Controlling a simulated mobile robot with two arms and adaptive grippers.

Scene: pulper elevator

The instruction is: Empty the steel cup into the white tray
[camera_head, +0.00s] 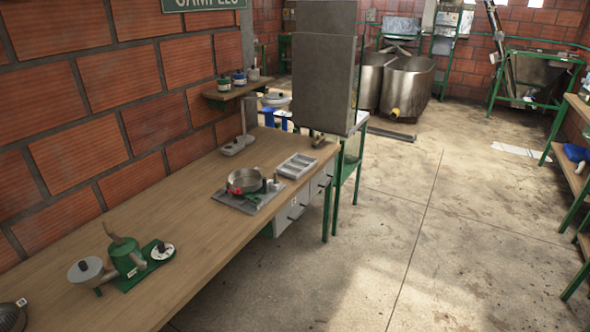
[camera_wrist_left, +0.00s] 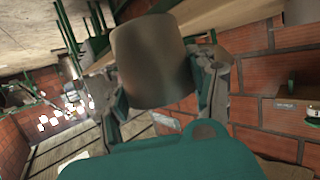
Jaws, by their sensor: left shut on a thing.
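The steel cup (camera_wrist_left: 150,50) fills the top middle of the left wrist view, a plain dark metallic tapered body. My left gripper (camera_wrist_left: 156,76) has one finger on each side of it and is shut on it. The cup's mouth and contents cannot be made out. In the head view, a pale tray (camera_head: 296,166) with compartments lies on the wooden bench, near its far right end; it is the only tray-like thing I see. Neither gripper shows in the head view, so the cup's place over the bench cannot be told.
On the wooden bench (camera_head: 190,225), a round metal pan (camera_head: 245,180) sits on a grey plate left of the tray. A green device (camera_head: 126,262) stands nearer. The floor at right is open.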

